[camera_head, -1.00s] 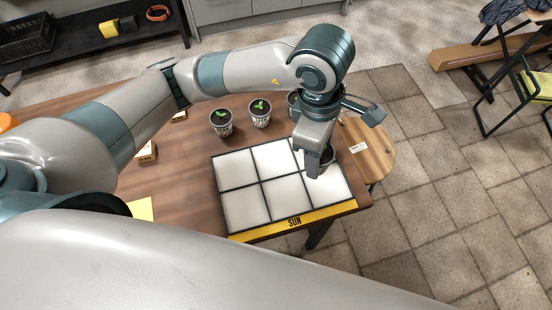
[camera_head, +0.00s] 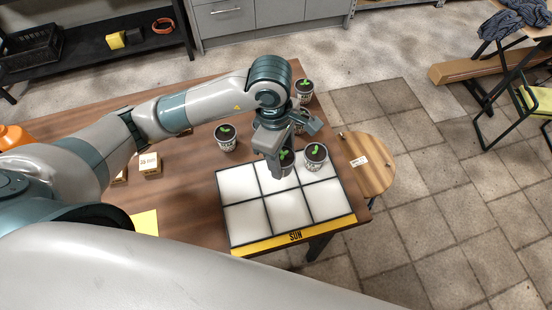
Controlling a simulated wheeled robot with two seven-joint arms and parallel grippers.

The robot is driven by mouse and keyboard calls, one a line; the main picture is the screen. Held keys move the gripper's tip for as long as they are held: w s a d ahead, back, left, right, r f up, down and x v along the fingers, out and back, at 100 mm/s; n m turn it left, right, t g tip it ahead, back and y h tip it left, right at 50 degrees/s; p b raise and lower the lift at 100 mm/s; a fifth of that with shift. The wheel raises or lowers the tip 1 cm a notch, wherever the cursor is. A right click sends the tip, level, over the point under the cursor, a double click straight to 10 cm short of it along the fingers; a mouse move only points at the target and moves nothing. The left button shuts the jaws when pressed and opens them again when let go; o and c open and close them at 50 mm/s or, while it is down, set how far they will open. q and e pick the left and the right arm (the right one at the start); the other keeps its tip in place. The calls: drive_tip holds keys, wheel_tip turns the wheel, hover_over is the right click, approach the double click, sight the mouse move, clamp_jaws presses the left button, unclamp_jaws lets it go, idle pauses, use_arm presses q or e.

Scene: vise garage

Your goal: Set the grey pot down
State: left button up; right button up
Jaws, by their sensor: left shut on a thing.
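My left gripper (camera_head: 277,170) points down over the far middle cell of the white-panelled SUN tray (camera_head: 241,218). It is shut on a grey pot (camera_head: 288,163) with a green seedling; the fingers hide part of the pot. The pot looks upright; I cannot tell whether its base touches the panel. A similar pot (camera_head: 315,157) stands just right of it, in the far right cell. The near row of cells is empty, and so is the far left cell. My right gripper is not in view.
One seedling pot (camera_head: 226,138) stands on the wooden table (camera_head: 188,190) behind the tray's left side. Another pot (camera_head: 304,90) stands farther back; one more is partly hidden behind my gripper. Small boxes (camera_head: 150,164) lie left. A round stool (camera_head: 366,165) stands right.

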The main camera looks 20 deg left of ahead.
use_arm(q)
drive_tip(key=shift+w+a+f, duration=0.2)
drive_tip(key=shift+a+f, duration=0.1)
drive_tip(key=shift+a, duration=0.2)
drive_tip(key=shift+w+a+f, duration=0.2)
drive_tip(key=shift+a+f, duration=0.1)
drive_tip(key=shift+a, duration=0.15)
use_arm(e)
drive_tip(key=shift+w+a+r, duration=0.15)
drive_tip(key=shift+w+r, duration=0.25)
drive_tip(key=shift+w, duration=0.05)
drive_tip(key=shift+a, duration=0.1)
use_arm(q)
drive_tip(key=shift+f+p, duration=0.25)
drive_tip(key=shift+p, duration=0.1)
wheel_tip(320, 180, down, 3)
drive_tip(key=shift+f+p, duration=0.2)
drive_tip(key=shift+p, duration=0.5)
drive_tip(key=shift+f, duration=0.1)
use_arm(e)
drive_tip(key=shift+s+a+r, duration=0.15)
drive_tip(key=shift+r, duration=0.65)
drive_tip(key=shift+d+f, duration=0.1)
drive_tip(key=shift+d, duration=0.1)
